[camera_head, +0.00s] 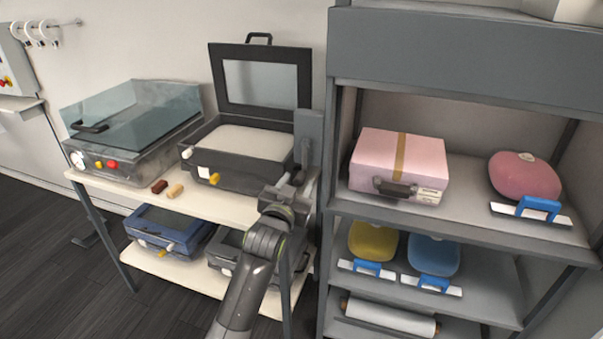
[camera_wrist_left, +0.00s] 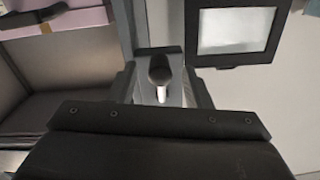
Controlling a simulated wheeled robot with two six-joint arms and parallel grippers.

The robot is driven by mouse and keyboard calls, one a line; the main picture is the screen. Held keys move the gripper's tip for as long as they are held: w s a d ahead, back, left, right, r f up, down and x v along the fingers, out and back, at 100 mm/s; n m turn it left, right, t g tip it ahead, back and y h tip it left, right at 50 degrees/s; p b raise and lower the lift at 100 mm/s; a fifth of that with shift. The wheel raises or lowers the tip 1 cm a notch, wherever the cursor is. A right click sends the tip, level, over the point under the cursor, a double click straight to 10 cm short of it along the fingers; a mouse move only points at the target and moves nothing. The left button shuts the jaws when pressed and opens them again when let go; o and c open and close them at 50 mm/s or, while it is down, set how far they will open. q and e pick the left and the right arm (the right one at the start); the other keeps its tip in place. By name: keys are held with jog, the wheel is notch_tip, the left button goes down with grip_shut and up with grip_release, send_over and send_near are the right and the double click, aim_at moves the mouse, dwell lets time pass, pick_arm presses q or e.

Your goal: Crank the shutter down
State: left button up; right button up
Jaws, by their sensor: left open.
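The shutter (camera_head: 460,55) is a dark grey panel across the top of the shelving unit; the shelves below it are uncovered. A grey crank housing (camera_head: 309,130) is on the unit's left post. My left gripper (camera_head: 291,182) is open just below and in front of this housing. In the left wrist view, the crank's dark knob (camera_wrist_left: 159,68) with a pale shaft shows between the open fingers (camera_wrist_left: 162,90). I cannot tell whether the fingers touch it. The crank arm is mostly hidden by my gripper in the head view. My right gripper is not in view.
The shelves hold a pink box (camera_head: 398,165), coloured rounded items with blue-handled tools, and a white roll (camera_head: 390,315). Left of the crank, a table (camera_head: 225,206) carries a glass-lidded case (camera_head: 135,125) and an open dark case (camera_head: 240,165), close to my gripper.

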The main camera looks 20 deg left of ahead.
aim_at(302, 176)
pick_arm(q)
jog(key=shift+w, duration=2.15)
jog(key=shift+c, duration=0.2)
grip_shut()
